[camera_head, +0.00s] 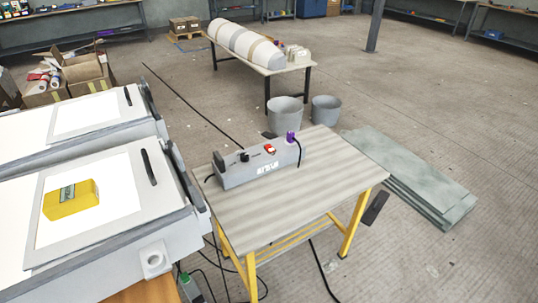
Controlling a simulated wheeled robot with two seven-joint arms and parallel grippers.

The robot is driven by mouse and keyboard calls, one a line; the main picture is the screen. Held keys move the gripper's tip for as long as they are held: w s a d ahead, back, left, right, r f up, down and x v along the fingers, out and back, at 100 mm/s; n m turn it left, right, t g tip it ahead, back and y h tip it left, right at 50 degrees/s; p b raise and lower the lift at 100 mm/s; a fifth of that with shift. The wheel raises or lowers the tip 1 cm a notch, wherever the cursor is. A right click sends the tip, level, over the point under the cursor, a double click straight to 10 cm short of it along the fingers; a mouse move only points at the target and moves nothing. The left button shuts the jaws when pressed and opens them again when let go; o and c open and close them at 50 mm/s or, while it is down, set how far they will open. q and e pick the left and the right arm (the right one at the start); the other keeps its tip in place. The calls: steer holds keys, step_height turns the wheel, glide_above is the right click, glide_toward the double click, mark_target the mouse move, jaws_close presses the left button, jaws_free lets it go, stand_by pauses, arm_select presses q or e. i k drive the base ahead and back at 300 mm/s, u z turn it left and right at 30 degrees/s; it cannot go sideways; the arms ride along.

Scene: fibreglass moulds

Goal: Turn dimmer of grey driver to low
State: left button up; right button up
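The grey driver (232,175) is a long grey box lying on a small table with yellow legs. A black knob (244,157), which looks like the dimmer, sits on its top face left of the middle. Its pointer setting is too small to read. A red switch (270,149) is to the right of the knob, and a purple plug (291,137) with a black cable is at the right end. White lettering shows on the front. Neither of my grippers is in view.
The small table's top (310,180) is clear right of the driver. White panels (100,225) with a yellow block (72,203) stand at left. Grey slabs (415,180) lie on the floor at right. Two grey buckets (285,114) stand behind. Cables run across the floor.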

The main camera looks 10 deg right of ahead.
mark_target(244, 156)
steer(key=z, duration=1.8)
steer(key=i, duration=0.7)
steer(key=u, duration=2.2)
